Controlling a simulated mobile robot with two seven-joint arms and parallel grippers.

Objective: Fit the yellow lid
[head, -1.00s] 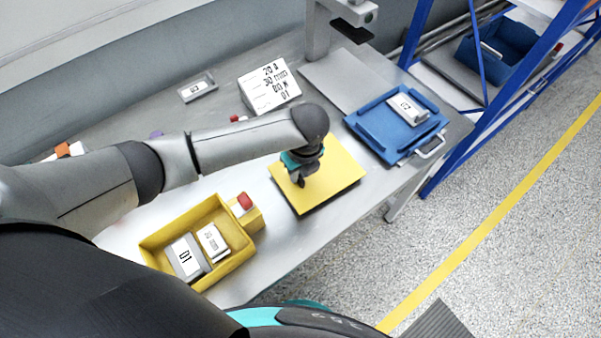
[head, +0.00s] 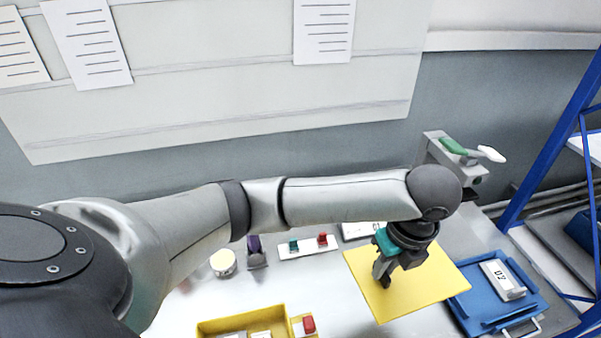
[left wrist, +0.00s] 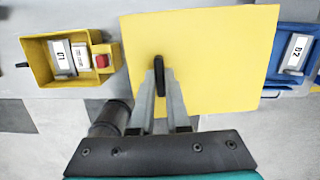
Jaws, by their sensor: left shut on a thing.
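The yellow lid (head: 432,284) is a flat square plate at the right of the bench in the head view. It fills the middle of the left wrist view (left wrist: 222,60), with a small dark upright grip (left wrist: 158,66) on its top. My left gripper (head: 382,280) points down at the lid and is shut on that grip; its fingers also show in the left wrist view (left wrist: 160,88). The lid appears raised above the bench, its right edge overlapping the blue tray in the head view. What lies beneath the lid is hidden. My right gripper is out of view.
A blue tray (head: 466,314) holding a unit marked 02 (head: 502,280) is right of the lid. A yellow bin (head: 240,318) with a red-button box (head: 306,326) is left. Behind stand a green-and-red button panel (head: 306,248) and a bench fixture (head: 440,152).

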